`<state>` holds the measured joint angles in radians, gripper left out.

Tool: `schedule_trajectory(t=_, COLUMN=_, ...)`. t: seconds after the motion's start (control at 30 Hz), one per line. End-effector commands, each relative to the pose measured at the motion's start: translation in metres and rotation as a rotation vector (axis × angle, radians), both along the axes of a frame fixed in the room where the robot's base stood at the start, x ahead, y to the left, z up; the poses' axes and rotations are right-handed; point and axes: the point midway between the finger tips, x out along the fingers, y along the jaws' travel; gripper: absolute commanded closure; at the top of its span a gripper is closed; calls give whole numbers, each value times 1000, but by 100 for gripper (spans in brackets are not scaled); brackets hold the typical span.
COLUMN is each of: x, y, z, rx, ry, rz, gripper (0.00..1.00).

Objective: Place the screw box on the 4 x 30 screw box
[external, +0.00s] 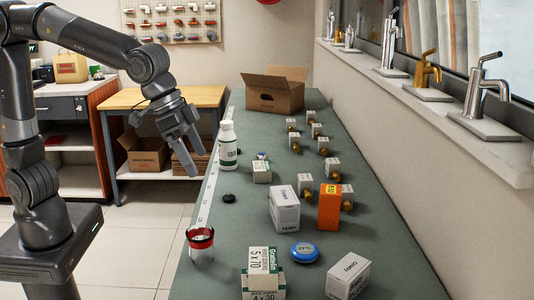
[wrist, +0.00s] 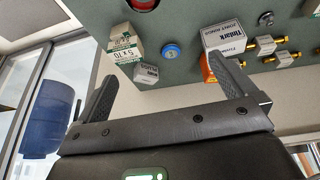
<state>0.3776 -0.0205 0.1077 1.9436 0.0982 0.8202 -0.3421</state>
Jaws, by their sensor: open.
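A white and green box marked 5 x 70 (external: 262,258) is near the front of the green counter. A box marked 4 x 30 (external: 264,295) shows just below it, cut by the picture edge; I cannot tell whether they are stacked or one behind the other. The 5 x 70 box also shows in the wrist view (wrist: 124,42). A small white and green box (external: 262,171), its label unreadable, lies farther back by the white bottle. My gripper (external: 190,158) is open and empty, above the counter's left edge. Its spread fingers show in the wrist view (wrist: 162,58).
A white bottle (external: 228,146) stands close to my gripper. A red-rimmed glass (external: 201,245), blue tin (external: 305,252), white boxes (external: 285,208) (external: 347,277) and an orange box (external: 329,207) stand nearer the front. Several brass-ended fittings and a carton (external: 275,91) are behind.

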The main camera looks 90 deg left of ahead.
Motion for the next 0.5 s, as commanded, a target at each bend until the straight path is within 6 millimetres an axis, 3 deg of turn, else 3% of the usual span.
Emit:
schedule_trajectory(t=0.1, x=-42, y=33, z=15, rx=-8, ry=-15, rz=4, gripper=0)
schedule_trajectory(t=0.23, x=-87, y=61, z=21, rx=-8, ry=-30, rz=1, gripper=0)
schedule_trajectory(t=0.5, x=-181, y=102, z=14, rx=11, ry=-65, rz=-4, gripper=0)
